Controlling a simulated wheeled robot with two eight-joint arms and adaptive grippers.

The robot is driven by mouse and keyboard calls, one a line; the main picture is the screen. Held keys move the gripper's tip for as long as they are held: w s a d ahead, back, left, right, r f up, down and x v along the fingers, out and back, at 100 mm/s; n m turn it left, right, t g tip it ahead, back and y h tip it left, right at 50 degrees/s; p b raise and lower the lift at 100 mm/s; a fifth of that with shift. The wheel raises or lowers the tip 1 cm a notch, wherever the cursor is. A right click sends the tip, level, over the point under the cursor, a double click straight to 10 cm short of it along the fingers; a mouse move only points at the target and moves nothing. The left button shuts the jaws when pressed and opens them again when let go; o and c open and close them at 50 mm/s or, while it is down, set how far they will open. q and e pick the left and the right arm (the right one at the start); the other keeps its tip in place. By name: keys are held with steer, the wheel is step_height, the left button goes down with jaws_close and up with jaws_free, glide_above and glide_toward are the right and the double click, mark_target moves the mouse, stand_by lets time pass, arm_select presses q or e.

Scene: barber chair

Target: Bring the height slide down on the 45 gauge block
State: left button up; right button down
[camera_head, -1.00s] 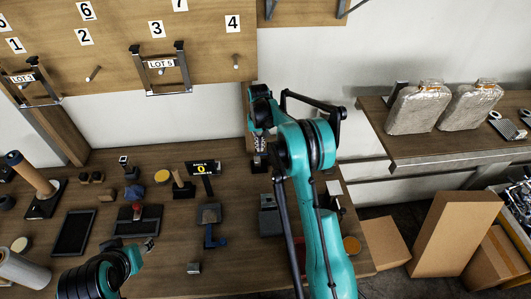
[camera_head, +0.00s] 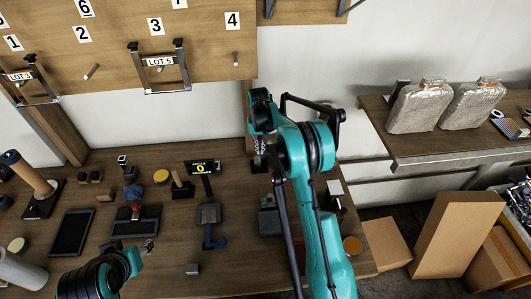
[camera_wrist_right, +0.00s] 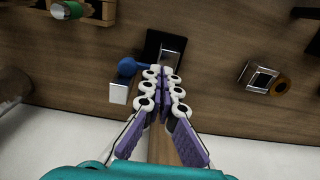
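My right gripper (camera_head: 259,150) is at the back of the bench, partly hidden by its own arm. In the right wrist view its white-jointed purple fingers (camera_wrist_right: 167,74) come together at the tips. I see nothing clearly held between them. Just beyond the tips is a black base with a shiny metal block (camera_wrist_right: 172,47). A blue rounded part (camera_wrist_right: 129,67) and a pale block (camera_wrist_right: 119,92) are left of the fingers. I cannot tell which part is the height slide, nor read a 45 on any block. My left gripper (camera_head: 149,246) is low over the bench; its fingers are too small to judge.
A small metal block (camera_head: 192,269) lies near the front. A black tablet-like plate (camera_head: 72,233) lies left. Cardboard boxes (camera_head: 455,235) stand on the floor at right.

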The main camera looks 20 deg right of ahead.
steer(key=shift+f+b, duration=1.05)
steer(key=shift+f, duration=0.5)
stand_by(0.4)
steer(key=shift+r+p, duration=2.2)
steer(key=shift+r, duration=1.8)
